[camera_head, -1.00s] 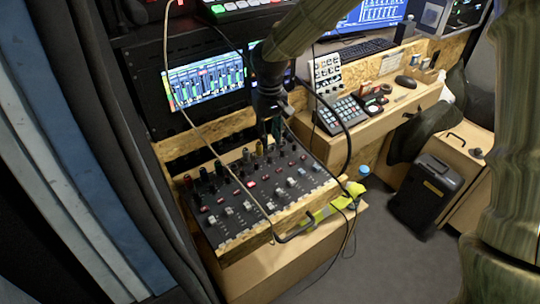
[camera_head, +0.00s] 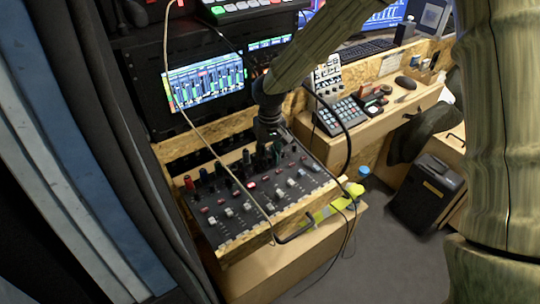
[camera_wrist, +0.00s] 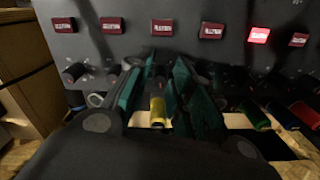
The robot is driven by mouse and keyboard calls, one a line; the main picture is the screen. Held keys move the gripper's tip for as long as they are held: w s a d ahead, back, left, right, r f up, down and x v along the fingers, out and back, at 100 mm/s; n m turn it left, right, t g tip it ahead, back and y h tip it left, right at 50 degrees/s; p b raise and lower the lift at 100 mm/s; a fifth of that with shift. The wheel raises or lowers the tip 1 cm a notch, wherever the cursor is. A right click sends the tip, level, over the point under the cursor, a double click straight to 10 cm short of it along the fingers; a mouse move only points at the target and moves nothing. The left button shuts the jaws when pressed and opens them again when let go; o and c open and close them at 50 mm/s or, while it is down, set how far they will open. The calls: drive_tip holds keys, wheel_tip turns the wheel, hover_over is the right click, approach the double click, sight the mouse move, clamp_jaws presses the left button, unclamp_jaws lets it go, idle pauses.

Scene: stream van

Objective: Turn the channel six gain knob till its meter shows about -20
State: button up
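The mixer (camera_head: 250,225) is a dark panel in a wooden frame, with rows of coloured knobs, buttons and faders. The fingers are apart, one on each side, with a visible gap on the right; I cannot tell whether the left one touches. In the head view my gripper (camera_head: 267,152) is down at the panel's back row and hides that knob. The meter screen (camera_head: 207,80) shows several bars; its numbers are too small to read.
A lit red button (camera_wrist: 259,35) is in the row beyond. A black cable (camera_head: 347,150) hangs right of my arm. A cable also crosses the mixer's front.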

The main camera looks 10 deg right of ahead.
sight(270, 157)
clamp_jaws()
drive_tip(key=shift+r+p, duration=0.15)
drive_tip(key=shift+p, duration=0.3)
drive_tip(key=shift+n, duration=0.4)
drive_tip(key=shift+o, duration=0.9)
unclamp_jaws()
wheel_tip(270, 157, up, 12)
